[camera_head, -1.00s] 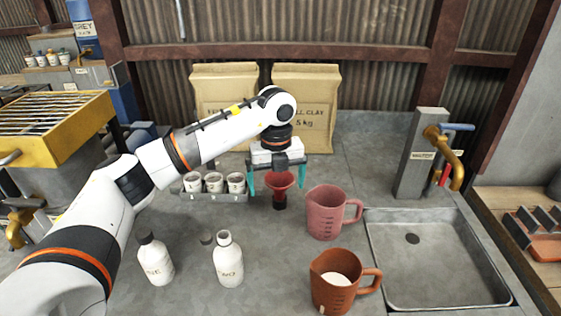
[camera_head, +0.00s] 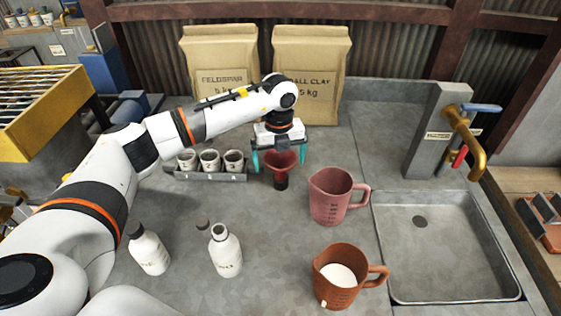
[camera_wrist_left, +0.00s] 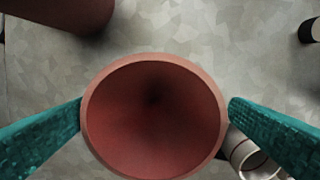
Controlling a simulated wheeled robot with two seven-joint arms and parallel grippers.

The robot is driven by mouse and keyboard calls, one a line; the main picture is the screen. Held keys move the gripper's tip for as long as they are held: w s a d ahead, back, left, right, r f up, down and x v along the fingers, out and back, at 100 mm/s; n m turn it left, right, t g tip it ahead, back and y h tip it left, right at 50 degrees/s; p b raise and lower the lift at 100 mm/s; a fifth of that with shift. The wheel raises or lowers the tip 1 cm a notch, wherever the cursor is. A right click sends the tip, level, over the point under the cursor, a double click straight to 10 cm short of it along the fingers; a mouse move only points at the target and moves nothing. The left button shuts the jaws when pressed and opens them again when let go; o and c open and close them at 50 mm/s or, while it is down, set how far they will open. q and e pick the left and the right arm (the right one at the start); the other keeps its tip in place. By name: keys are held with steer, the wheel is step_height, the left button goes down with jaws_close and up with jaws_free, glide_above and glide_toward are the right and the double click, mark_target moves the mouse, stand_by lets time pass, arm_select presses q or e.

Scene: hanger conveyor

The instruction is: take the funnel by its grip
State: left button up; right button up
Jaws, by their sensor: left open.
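The red funnel (camera_head: 281,168) stands upright on the grey worktop, with a dark lower part (camera_head: 281,182). My left gripper (camera_head: 279,163) is above it, pointing down, with its teal fingers on either side of the funnel. In the left wrist view the funnel's wide mouth (camera_wrist_left: 153,115) fills the middle, between the two open fingers. The finger tips look close to the rim; whether they touch it I cannot tell. The funnel's lower part is hidden under the cone in that view. My right gripper is not in view.
A rack of small cups (camera_head: 210,175) stands just left of the funnel. A pink jug (camera_head: 330,197) is to its right, a brown jug (camera_head: 335,291) nearer. Two white bottles (camera_head: 150,252) (camera_head: 226,252) stand in front. Paper sacks (camera_head: 309,80) stand behind; a sink (camera_head: 447,283) is at right.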

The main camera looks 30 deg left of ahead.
arm_select(q)
steer(key=f, duration=0.1)
steer(key=f+p, duration=0.1)
steer(key=f, duration=0.2)
steer(key=shift+w+d+f, duration=0.1)
steer(key=shift+w+f, duration=0.15)
steer(key=shift+f, duration=0.25)
steer(key=shift+c, duration=0.8)
steer(key=c, duration=0.8)
steer(key=shift+r+b, duration=0.85)
steer(key=shift+r, duration=4.2)
